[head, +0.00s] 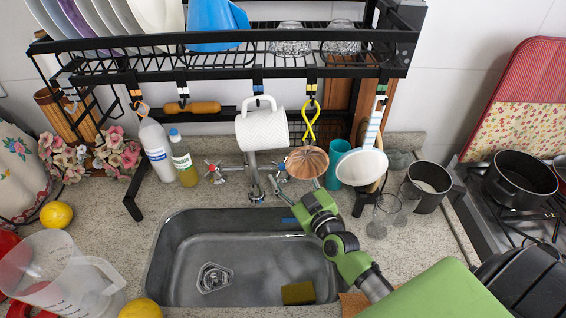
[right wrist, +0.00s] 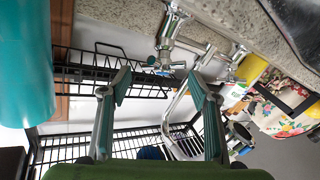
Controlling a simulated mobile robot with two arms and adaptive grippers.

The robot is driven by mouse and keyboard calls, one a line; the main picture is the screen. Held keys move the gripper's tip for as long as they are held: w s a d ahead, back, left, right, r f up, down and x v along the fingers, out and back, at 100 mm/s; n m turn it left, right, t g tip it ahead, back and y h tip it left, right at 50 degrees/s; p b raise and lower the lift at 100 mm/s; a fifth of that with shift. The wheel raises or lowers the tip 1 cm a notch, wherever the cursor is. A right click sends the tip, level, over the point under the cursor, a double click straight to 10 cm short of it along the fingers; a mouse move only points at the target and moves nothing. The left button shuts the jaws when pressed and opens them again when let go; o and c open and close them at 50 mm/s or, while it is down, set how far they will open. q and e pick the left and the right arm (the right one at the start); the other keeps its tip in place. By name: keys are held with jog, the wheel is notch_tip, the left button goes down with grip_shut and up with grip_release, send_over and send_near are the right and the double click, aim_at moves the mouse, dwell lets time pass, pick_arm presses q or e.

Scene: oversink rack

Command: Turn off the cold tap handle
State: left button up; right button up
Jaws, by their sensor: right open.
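In the head view the chrome tap (head: 254,186) stands behind the sink, with a small cross handle on each side. The right-hand handle (head: 280,172) is close to my right gripper (head: 302,206), which reaches up from the lower right over the sink's back edge. In the right wrist view my right gripper (right wrist: 160,92) is open and empty. A chrome handle with a blue mark (right wrist: 152,63) shows just past and between its fingertips, seemingly apart from them. I cannot tell whether water runs. My left gripper is not in view.
A copper ladle (head: 307,162) and a white mug (head: 262,130) hang from the black rack (head: 230,37) near the tap. A teal cup (head: 337,163), glasses (head: 383,214) and a dark pot (head: 427,186) stand to the right. The sink (head: 238,255) holds a sponge (head: 298,293).

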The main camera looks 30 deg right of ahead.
aim_at(284, 167)
jog(key=shift+w+d, duration=0.1)
jog(key=shift+w, duration=1.75)
jog(key=c, duration=1.2)
jog(key=shift+o, duration=0.2)
jog(key=shift+f, duration=0.15)
jog(key=o, duration=1.2)
jog(key=shift+c, duration=0.2)
jog(key=s, duration=0.7)
jog(key=shift+s, duration=0.3)
